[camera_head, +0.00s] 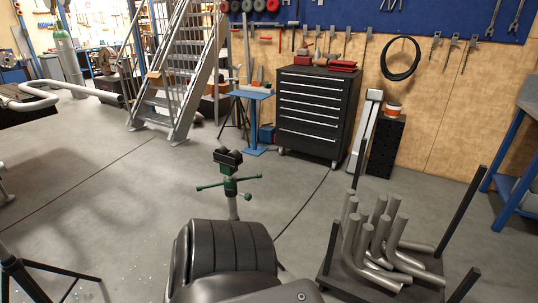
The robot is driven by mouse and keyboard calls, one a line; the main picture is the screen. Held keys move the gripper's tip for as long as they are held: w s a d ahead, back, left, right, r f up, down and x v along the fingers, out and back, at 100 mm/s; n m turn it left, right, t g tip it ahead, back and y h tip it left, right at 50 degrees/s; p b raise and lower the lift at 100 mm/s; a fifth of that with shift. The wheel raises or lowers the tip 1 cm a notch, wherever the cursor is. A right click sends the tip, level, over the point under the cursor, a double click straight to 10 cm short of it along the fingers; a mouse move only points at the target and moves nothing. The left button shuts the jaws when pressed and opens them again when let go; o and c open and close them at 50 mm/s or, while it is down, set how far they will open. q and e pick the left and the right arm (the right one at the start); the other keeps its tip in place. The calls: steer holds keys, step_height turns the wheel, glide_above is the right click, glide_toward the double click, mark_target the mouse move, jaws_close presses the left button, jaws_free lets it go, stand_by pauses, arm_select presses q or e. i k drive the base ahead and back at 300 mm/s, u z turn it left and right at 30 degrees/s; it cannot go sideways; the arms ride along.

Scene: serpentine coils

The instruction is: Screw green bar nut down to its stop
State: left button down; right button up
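The green bar nut (230,186) is around the upright post of a stand in the middle of the view. Its green bars stick out to the left and right. A black support head (228,157) tops the post, with a short green section between it and the nut. Below the nut, the grey tube (233,209) runs down until a black rounded form hides its lower part and feet. Whether the nut touches the tube's top rim is too small to tell. Neither my left nor my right gripper is in view.
A rack (340,284) of bent grey pipes (376,240) with dark uprights stands at the lower right. A black tripod leg (60,272) is at the lower left. A black tool cabinet (313,112) and blue stand (253,120) are behind. The floor around the stand's left is clear.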

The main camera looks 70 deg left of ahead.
mark_target(231, 184)
steer(key=i, duration=1.2)
steer(key=u, duration=1.55)
